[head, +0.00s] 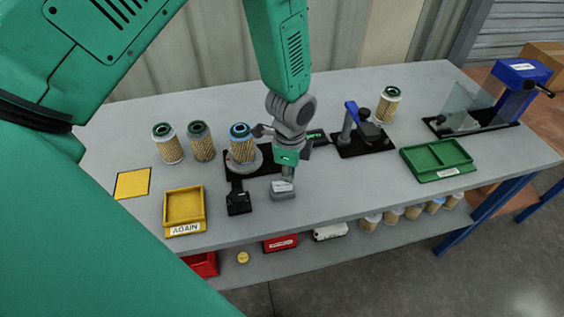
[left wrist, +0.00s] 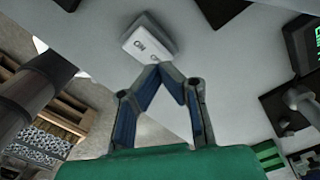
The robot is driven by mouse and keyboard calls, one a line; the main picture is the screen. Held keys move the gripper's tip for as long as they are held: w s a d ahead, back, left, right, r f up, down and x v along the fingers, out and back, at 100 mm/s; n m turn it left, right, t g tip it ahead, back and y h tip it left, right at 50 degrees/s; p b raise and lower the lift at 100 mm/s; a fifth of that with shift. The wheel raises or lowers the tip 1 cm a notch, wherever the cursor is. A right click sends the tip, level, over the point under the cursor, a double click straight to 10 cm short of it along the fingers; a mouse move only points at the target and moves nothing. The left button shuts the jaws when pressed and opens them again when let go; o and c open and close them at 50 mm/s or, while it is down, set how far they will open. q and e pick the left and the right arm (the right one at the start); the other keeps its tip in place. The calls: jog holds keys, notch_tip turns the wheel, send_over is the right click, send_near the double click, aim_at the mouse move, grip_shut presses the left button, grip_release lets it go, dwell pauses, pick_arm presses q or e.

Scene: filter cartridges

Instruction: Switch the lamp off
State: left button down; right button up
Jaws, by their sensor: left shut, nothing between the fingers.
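A small light grey switch box (head: 283,190) stands near the table's front edge. In the left wrist view the switch box (left wrist: 150,42) shows the letters ON and a second marking partly covered. My left gripper (head: 288,177) is shut and empty, pointing down just behind and over the box. In the left wrist view the fingertips of my left gripper (left wrist: 160,68) meet at the box's near edge; I cannot tell whether they touch it. I cannot make out which thing is the lamp or whether it is lit. My right gripper is not in view.
A blue-topped cartridge (head: 241,145) stands on a black stand left of the gripper, with a small black box (head: 238,201) in front. A yellow tray (head: 184,209) lies left, a green tray (head: 438,160) right. A blue-handled fixture (head: 362,130) stands right of the gripper.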

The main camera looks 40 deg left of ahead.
aim_at(288, 185)
pick_arm(q)
jog(key=shift+r+p, duration=2.15)
jog(key=shift+r, duration=0.5)
jog(key=shift+f, duration=0.1)
